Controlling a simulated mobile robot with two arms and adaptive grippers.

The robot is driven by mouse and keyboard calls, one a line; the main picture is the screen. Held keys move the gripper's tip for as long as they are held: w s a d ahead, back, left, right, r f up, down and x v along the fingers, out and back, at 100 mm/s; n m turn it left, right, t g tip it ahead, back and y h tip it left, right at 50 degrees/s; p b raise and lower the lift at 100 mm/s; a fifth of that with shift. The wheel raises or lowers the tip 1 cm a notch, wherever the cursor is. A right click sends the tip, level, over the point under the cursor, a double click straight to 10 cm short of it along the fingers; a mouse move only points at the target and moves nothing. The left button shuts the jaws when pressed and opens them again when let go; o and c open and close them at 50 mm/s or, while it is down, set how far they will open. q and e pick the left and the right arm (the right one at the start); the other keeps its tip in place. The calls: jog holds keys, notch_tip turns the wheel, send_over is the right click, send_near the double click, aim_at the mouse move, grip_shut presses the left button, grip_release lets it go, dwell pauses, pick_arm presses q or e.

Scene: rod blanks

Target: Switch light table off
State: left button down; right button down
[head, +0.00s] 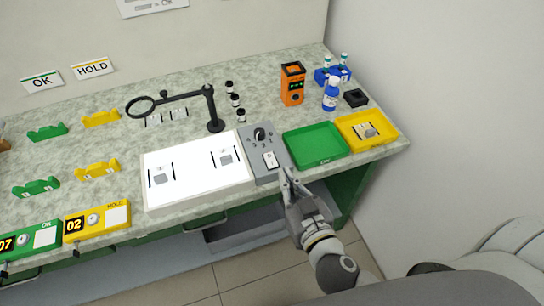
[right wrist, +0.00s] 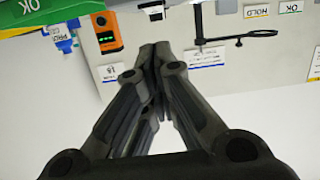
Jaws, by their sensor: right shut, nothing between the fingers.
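The light table (head: 200,186) is a flat panel on the bench, glowing bright white. A grey control box (head: 264,175) adjoins its right end, with a black knob (head: 260,134) and a white rocker switch (head: 269,160). My right gripper (head: 286,174) is shut and empty, its tips at the front edge of the box just below the switch. Whether they touch the box is not clear. The shut fingers also show in the right wrist view (right wrist: 160,52), where the switch cannot be made out. My left gripper is not in view.
A green tray (head: 315,158) and a yellow tray (head: 386,136) lie right of the box. A magnifier on a black stand (head: 213,112) rises behind the light table. An orange device (head: 292,86) and blue-capped bottles stand farther back. Floor is free in front.

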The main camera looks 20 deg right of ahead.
notch_tip(320, 180, up, 3)
jog(key=shift+s+f+t, duration=0.1)
jog(key=shift+s+t, duration=0.05)
jog(key=shift+t, duration=0.15)
jog(key=p, duration=0.4)
send_over(272, 163)
jog(key=shift+s+f, duration=0.1)
jog(key=shift+f, duration=0.35)
notch_tip(272, 163, down, 3)
jog(key=b, duration=0.2)
jog(key=shift+f+b, duration=0.1)
jog(key=shift+b, duration=0.3)
jog(key=shift+f+b, duration=0.35)
jog(key=shift+f, duration=0.2)
